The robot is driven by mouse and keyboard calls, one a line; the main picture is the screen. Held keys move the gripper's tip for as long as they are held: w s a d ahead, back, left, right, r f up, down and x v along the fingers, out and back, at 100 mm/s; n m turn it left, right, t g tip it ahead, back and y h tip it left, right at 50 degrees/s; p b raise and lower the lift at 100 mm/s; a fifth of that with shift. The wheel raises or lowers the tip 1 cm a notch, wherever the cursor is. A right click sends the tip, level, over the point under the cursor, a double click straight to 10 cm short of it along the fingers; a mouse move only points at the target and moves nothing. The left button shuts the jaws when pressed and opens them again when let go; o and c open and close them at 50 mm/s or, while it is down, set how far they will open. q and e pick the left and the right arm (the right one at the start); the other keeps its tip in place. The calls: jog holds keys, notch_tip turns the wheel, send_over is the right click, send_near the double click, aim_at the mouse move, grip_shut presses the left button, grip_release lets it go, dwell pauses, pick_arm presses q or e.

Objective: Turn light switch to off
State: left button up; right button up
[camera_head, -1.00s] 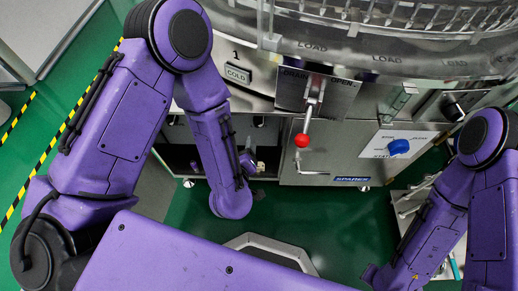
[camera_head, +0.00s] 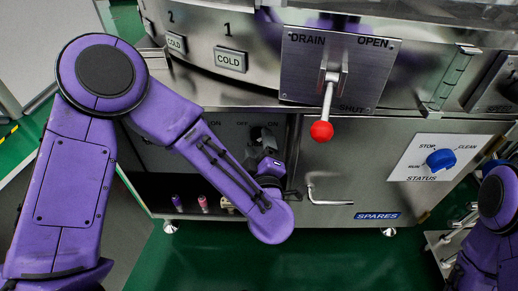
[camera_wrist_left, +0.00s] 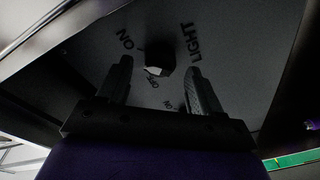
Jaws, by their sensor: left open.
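The light switch is a dark knob (camera_wrist_left: 158,60) on a grey panel (camera_wrist_left: 225,45) in the left wrist view. The word LIGHT stands to its right, ON to its left, and smaller lettering below it. I cannot tell which mark the knob points at. My left gripper (camera_wrist_left: 159,88) is open, with one finger on each side just short of the knob, and holds nothing. In the head view the left gripper (camera_head: 268,158) is at the panel under the washer's edge, largely hidden by its own wrist. My right gripper is out of view; only part of that arm shows.
A lever with a red ball (camera_head: 321,131) hangs from the DRAIN plate, right of the left gripper. A bent metal handle (camera_head: 328,199) is on the SPARES door. A blue STATUS knob (camera_head: 440,159) is farther right. Small objects (camera_head: 203,204) stand on the shelf below.

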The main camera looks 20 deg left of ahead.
pick_arm(q)
jog(key=shift+w+a, duration=0.3)
jog(key=shift+w, duration=0.35)
jog(key=c, duration=1.1)
jog(key=shift+o, duration=0.2)
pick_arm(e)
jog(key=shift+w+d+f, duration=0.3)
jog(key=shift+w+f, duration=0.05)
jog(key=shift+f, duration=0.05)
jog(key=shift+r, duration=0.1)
